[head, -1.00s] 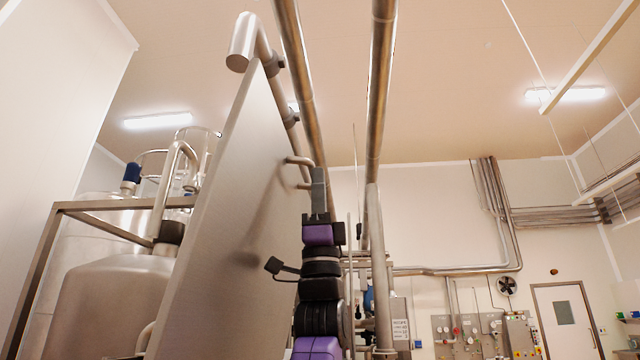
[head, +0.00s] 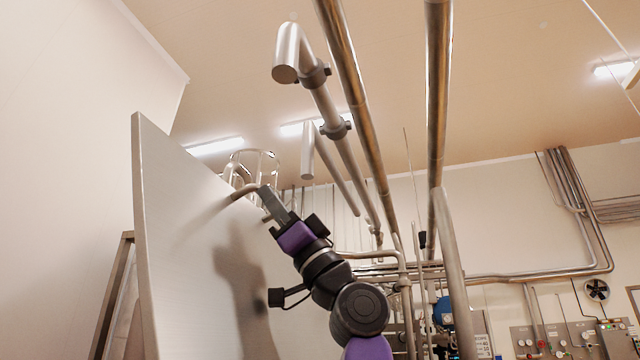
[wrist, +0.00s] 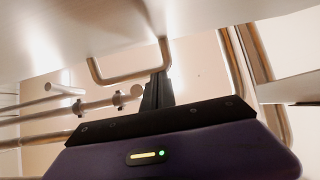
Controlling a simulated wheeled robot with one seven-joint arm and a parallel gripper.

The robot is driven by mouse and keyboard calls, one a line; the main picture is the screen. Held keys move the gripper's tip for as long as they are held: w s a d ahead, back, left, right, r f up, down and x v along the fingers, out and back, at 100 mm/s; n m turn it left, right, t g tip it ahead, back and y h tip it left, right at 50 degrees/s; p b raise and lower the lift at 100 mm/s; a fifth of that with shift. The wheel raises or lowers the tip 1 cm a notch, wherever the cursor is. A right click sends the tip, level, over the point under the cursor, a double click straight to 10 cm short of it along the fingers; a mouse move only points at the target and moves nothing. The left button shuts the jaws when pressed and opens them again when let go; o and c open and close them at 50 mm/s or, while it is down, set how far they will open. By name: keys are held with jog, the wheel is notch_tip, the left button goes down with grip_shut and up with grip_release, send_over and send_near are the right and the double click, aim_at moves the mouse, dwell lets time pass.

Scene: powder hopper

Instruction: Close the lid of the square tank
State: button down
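The tank lid (head: 185,235) is a large flat metal panel standing raised and tilted at the left of the head view. Its underside or face fills the top of the wrist view (wrist: 190,22). A bent metal bar handle (head: 243,190) sticks out near its right edge. My gripper (head: 266,197) is at this handle, its narrow grey fingers closed around the bar's end. In the wrist view the U-shaped handle (wrist: 125,77) meets the fingers (wrist: 158,80) at its right side. The square tank's opening is not visible.
Steel pipes (head: 350,90) run overhead close to the right of the lid and my arm; a capped pipe end (head: 286,55) hangs above. A vertical pipe (head: 450,260) stands right of my arm. Control panels (head: 560,340) are on the far wall.

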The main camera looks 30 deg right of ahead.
jog(key=w+a+f+g+h+p, duration=0.2)
jog(key=w+a+f+g+h, duration=0.5)
jog(key=w+a+f, duration=0.6)
jog(key=shift+w+f+g, duration=1.1)
jog(key=shift+w+f, duration=0.05)
jog(key=shift+w, duration=0.7)
jog(key=shift+s+r, duration=0.1)
jog(key=shift+r, duration=0.05)
